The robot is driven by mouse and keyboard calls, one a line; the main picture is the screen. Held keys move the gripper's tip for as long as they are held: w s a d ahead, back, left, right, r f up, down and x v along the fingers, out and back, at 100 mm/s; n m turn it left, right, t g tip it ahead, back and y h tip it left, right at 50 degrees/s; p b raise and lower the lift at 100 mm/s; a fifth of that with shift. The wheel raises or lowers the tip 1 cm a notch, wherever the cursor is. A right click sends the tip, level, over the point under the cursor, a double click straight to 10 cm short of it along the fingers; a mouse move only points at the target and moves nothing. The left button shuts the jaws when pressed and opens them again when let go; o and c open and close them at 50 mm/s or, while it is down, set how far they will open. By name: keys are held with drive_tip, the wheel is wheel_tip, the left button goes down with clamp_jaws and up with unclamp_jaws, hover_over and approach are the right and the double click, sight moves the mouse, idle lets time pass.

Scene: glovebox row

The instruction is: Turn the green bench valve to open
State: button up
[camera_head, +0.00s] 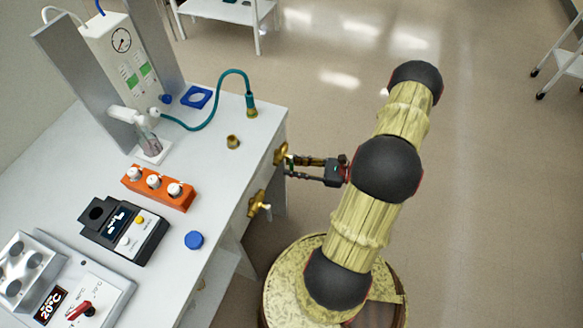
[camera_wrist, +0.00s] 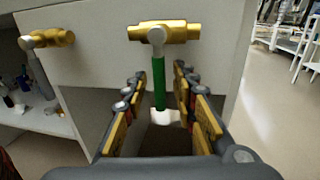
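The green bench valve has a brass body (camera_wrist: 164,32) on the front face of the bench, with its green lever (camera_wrist: 159,82) hanging straight down. In the head view its brass part (camera_head: 281,153) shows at the bench edge. My gripper (camera_wrist: 160,74) is open, with one finger on each side of the green lever and gaps visible on both sides. In the head view my gripper (camera_head: 288,167) reaches left to the bench edge, just beside the valve; the lever is hard to make out there.
A second brass valve (camera_head: 258,204) is on the same bench face; in the wrist view it (camera_wrist: 46,40) is at the left. The white bench top (camera_head: 221,190) carries an orange rack (camera_head: 158,188), a blue cap (camera_head: 194,240) and instruments. Open floor lies to the right.

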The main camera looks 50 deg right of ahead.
drive_tip(key=shift+w+a, duration=0.15)
drive_tip(key=shift+w, duration=0.05)
drive_tip(key=shift+c, duration=0.7)
clamp_jaws()
